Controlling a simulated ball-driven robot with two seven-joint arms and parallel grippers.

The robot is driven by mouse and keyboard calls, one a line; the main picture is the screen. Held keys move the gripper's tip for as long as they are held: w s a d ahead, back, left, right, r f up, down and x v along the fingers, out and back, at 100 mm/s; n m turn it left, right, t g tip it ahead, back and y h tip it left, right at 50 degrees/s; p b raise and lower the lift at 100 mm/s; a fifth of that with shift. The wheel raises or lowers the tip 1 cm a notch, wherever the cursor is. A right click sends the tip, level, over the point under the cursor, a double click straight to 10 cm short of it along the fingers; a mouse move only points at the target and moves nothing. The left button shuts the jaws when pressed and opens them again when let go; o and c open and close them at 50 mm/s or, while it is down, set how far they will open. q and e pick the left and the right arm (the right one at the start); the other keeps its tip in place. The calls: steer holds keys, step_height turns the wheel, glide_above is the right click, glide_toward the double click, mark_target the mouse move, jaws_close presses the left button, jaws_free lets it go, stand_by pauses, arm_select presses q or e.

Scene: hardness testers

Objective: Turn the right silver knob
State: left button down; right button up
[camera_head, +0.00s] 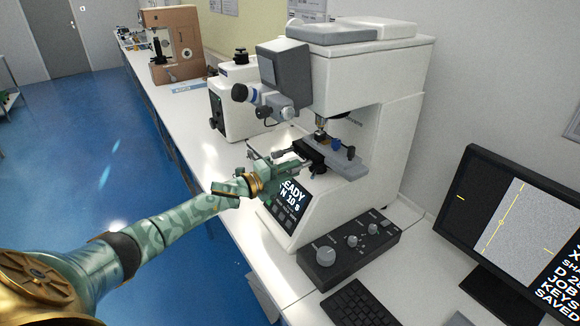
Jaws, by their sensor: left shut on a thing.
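The white hardness tester (355,85) stands on the white bench. Its dark specimen stage (312,150) sits under the objective, with a small blue part (336,143) on its right side. My left gripper (282,163) reaches in from the left, in front of the stage. It is shut on what looks like a silver stage knob, mostly hidden by the fingers. A black control box (335,266) in front carries several silver knobs, including a large one at left (326,256) and smaller ones to its right (372,229). My right gripper is not in view.
A monitor (500,215) and a black keyboard (360,303) are at the lower right. A smaller white tester (235,105) and a brown machine (175,45) stand farther back on the bench.

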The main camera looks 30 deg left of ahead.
arm_select(q)
steer(key=n+p, duration=0.2)
steer(key=n, duration=0.2)
steer(key=shift+n, duration=0.3)
steer(key=n+p, duration=0.2)
steer(key=n, duration=0.3)
steer(key=shift+n, duration=0.3)
steer(key=n+p, duration=0.1)
steer(key=n, duration=0.3)
steer(key=shift+f, duration=0.1)
steer(key=n+p, duration=0.1)
steer(key=n, duration=0.3)
steer(key=shift+s+f+n, duration=0.1)
steer(key=shift+n, duration=0.2)
steer(key=c, duration=1.2)
jaws_free()
steer(key=shift+c, duration=0.2)
steer(key=p+v, duration=0.2)
steer(key=v, duration=1.4)
